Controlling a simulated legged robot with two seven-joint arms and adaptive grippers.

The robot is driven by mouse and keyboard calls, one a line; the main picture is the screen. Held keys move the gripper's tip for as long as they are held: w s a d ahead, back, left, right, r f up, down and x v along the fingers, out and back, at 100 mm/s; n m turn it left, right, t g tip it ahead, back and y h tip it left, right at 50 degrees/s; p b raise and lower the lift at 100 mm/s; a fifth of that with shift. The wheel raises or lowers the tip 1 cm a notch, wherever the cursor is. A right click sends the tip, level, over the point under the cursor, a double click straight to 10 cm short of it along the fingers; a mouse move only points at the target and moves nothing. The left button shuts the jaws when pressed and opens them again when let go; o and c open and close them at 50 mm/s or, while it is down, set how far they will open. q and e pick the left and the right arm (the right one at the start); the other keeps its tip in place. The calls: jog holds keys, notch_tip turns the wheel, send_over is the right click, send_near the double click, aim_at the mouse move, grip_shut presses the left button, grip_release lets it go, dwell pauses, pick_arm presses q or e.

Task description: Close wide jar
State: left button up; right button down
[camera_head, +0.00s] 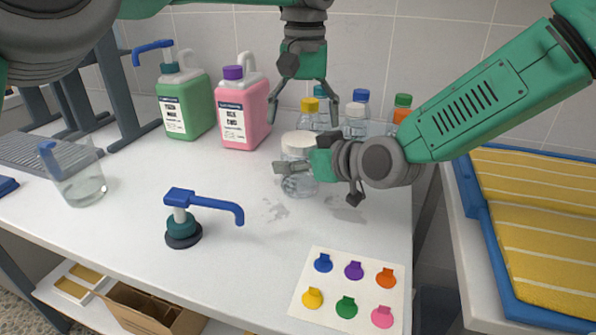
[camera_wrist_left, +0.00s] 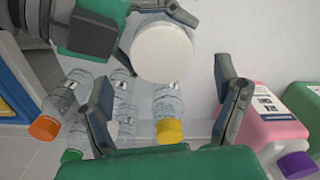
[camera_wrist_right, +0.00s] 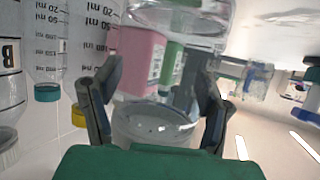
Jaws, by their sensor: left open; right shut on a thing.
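The wide jar (camera_head: 299,184) is clear and stands upright on the white table, towards its back right. A round white lid (camera_head: 300,142) is at its top; I cannot tell whether it is tight. In the left wrist view the lid (camera_wrist_left: 162,52) is seen from above, between the fingers and beyond their tips. My right gripper (camera_head: 301,170) is shut on the jar from the right, below the lid. My left gripper (camera_head: 303,110) points down above the lid, open and empty, its fingers spread to either side.
Several capped bottles (camera_wrist_left: 168,105) stand close behind the jar. A pink jug (camera_head: 241,115) and a green jug (camera_head: 184,105) are to the left. A blue pump (camera_head: 183,225), a glass beaker (camera_head: 80,178) and a card with coloured tags (camera_head: 345,292) are on the table. The front middle is clear.

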pick_arm(q)
jog(key=shift+r, duration=1.8)
pick_arm(e)
jog(key=shift+c, duration=0.8)
grip_release()
jog(key=v, duration=1.2)
